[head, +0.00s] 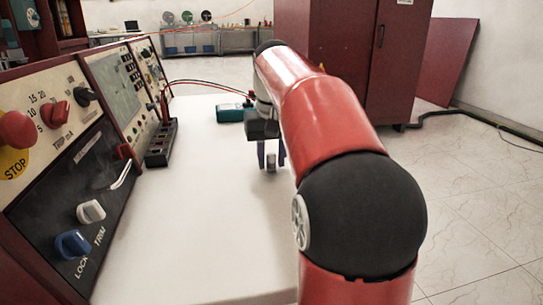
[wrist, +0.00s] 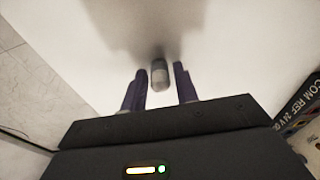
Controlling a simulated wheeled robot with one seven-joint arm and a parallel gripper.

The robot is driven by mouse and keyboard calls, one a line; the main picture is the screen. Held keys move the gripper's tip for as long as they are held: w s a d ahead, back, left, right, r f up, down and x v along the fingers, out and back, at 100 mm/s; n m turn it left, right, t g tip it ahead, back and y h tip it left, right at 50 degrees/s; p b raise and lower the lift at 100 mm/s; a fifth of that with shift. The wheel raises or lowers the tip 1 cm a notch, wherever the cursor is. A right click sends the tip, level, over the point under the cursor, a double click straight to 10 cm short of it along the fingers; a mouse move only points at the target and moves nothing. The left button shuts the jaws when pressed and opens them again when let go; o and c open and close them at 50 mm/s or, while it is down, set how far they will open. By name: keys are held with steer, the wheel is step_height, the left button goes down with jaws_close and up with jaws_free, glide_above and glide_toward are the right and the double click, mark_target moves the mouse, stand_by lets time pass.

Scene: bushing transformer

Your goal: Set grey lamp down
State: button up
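The grey lamp (head: 271,162) is a small cylinder at the white tabletop (head: 200,225), below my gripper (head: 271,155). In the wrist view the lamp (wrist: 160,74) appears between the two purple fingertips of my gripper (wrist: 160,78), with a narrow gap on each side. The fingers are open and do not appear to touch it. It looks upright on the table, though its contact with the surface is hard to make out. My arm hides part of the table to the right.
A control panel (head: 90,160) with knobs and a red stop button runs along the left. A dark terminal block (head: 161,144) stands by it. The front of the tabletop is clear.

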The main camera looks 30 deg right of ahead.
steer(key=shift+o, duration=0.8)
step_height(320, 180, up, 12)
steer(key=s+p, duration=0.1)
steer(key=p, duration=0.3)
steer(key=shift+s+a+r, duration=0.15)
steer(key=shift+s+a, duration=0.05)
